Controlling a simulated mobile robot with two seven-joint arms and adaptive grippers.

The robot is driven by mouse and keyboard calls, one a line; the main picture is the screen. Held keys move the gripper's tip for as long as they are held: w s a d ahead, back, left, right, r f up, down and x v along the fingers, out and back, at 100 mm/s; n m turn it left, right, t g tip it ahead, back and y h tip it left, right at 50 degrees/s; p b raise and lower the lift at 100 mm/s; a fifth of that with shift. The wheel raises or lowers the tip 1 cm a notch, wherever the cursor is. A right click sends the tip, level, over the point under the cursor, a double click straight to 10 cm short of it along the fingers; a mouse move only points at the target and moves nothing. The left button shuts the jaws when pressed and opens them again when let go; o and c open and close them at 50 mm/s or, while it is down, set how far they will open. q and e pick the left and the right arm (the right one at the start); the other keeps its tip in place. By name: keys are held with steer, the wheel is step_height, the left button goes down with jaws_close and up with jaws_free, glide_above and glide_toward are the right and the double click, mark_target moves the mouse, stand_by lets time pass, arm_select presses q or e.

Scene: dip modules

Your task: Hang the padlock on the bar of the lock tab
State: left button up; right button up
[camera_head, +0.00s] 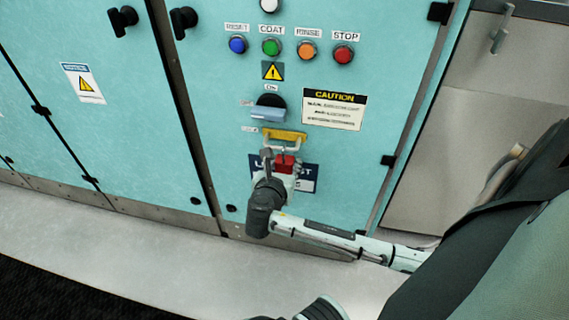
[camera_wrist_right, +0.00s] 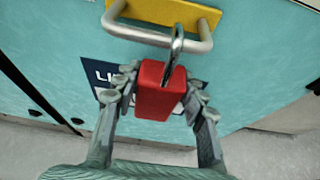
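The red padlock (camera_wrist_right: 160,92) is between the two fingers of my right gripper (camera_wrist_right: 161,88), which press on its sides. Its metal shackle (camera_wrist_right: 178,45) points up and overlaps the silver bar (camera_wrist_right: 130,33) in the right wrist view; I cannot tell whether it passes around the bar. The bar hangs from the yellow lock tab (camera_wrist_right: 175,12). In the head view, the padlock (camera_head: 285,162) shows just below the bar and the yellow tab (camera_head: 285,135), with my right gripper (camera_head: 280,168) around it. My left gripper is not in view.
The tab is on a teal cabinet front (camera_head: 225,100). A black rotary switch with a blue-grey handle (camera_head: 267,113) sits just above it. A caution sign (camera_head: 333,109) is to the right and a row of coloured buttons (camera_head: 271,47) higher up. A dark label lies behind the padlock.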

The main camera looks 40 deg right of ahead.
steer(key=o, duration=0.4)
steer(key=v, duration=1.2)
steer(key=s+f+m+g+y, duration=0.3)
steer(key=s+f+m, duration=0.3)
steer(key=f+m, duration=0.4)
steer(key=s+d+f+m+g+y, duration=0.1)
steer(key=s+f+m+y, duration=0.4)
steer(key=f+m, duration=0.6)
steer(key=shift+s+m+g+y, duration=0.4)
steer(key=shift+m+g, duration=0.5)
steer(key=shift+m, duration=1)
steer(key=shift+d+f, duration=0.1)
